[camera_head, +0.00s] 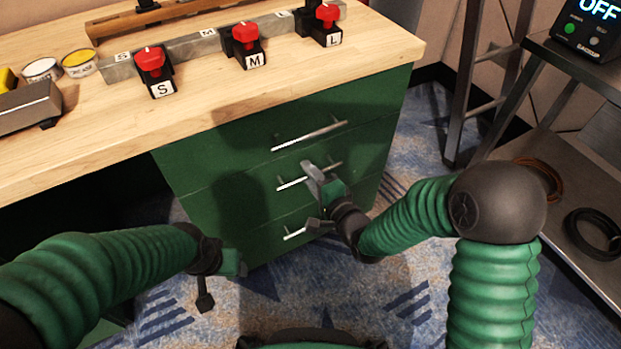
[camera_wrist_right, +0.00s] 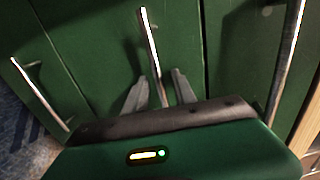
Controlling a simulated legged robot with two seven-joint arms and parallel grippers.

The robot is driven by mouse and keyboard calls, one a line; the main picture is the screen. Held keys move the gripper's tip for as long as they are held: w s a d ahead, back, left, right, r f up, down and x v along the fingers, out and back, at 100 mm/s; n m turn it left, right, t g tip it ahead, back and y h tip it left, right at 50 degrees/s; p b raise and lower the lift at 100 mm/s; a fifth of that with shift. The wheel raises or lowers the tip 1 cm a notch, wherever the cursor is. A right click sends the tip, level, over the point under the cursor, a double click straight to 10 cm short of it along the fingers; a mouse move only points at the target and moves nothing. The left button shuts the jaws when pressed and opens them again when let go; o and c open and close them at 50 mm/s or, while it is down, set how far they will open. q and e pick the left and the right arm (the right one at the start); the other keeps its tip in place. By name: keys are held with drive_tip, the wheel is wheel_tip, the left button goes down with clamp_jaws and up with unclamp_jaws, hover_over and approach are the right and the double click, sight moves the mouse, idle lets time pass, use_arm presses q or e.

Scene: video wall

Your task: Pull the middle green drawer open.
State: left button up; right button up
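The middle green drawer (camera_head: 235,199) is in the cabinet under the wooden worktop, its front level with the other drawers. Its silver bar handle (camera_head: 293,183) also shows in the right wrist view (camera_wrist_right: 150,42). My right gripper (camera_head: 316,177) is at this handle. In the wrist view its two grey fingers (camera_wrist_right: 159,82) are apart, one on each side of the bar, with gaps showing; contact with the bar cannot be made out. My left gripper (camera_head: 218,284) hangs low by the cabinet's left side, away from the handles; its finger opening is unclear.
The top drawer handle (camera_head: 309,136) and bottom drawer handle (camera_head: 296,234) lie close above and below. The worktop (camera_head: 220,115) holds red switches (camera_head: 152,62) and small cans. A metal shelf stand (camera_head: 578,180) is at right. Patterned carpet shows below.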

clamp_jaws()
drive_tip(key=shift+s+f, duration=0.1)
idle(1.3)
